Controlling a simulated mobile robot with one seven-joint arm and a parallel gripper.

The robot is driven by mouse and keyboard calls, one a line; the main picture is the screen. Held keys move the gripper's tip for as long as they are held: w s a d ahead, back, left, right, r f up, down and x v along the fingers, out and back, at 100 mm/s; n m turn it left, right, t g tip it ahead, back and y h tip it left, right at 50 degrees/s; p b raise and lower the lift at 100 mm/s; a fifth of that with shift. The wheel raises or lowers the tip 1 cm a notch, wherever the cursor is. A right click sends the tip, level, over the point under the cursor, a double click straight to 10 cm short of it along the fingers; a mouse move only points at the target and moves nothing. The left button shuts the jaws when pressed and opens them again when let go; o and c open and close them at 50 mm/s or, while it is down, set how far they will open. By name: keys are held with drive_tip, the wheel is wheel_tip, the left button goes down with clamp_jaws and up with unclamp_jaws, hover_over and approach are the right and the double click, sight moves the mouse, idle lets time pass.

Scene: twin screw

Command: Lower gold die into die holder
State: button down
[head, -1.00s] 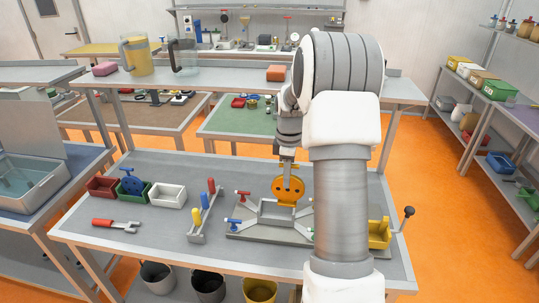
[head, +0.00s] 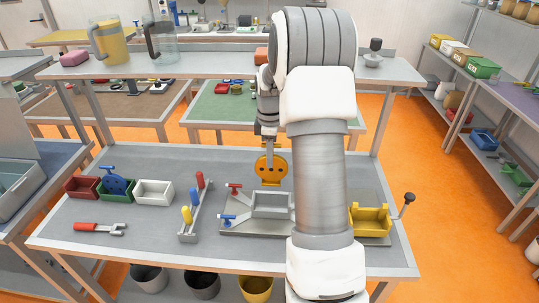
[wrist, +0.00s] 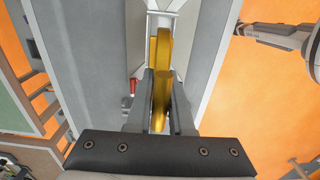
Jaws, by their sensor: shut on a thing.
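The gold die (head: 271,170) is a round disc with holes, held upright. My gripper (head: 268,150) is shut on its upper part. In the wrist view the die (wrist: 161,95) stands edge-on between the fingers of my gripper (wrist: 161,80). The die holder (head: 272,212) is a grey square frame on a flat plate, with red and blue clamp handles at its left. In the head view the die shows just above the holder's back edge, apart from it. My arm hides the holder's right side.
A rack with red, yellow and blue handles (head: 195,212) stands left of the holder. Farther left are small bins, including a white bin (head: 155,192), and a red-handled tool (head: 95,228). The bench front between them is clear.

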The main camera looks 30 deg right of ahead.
sight(270, 182)
drive_tip(key=shift+f+b, duration=1.5)
drive_tip(key=shift+f, duration=1)
drive_tip(key=shift+f, duration=0.15)
drive_tip(key=shift+f+b, duration=2.4)
drive_tip(key=shift+f, duration=1)
drive_tip(key=shift+f+b, duration=0.4)
drive_tip(key=shift+f, duration=0.25)
drive_tip(key=c, duration=0.7)
unclamp_jaws()
wheel_tip(270, 182, up, 18)
drive_tip(key=shift+f, duration=0.25)
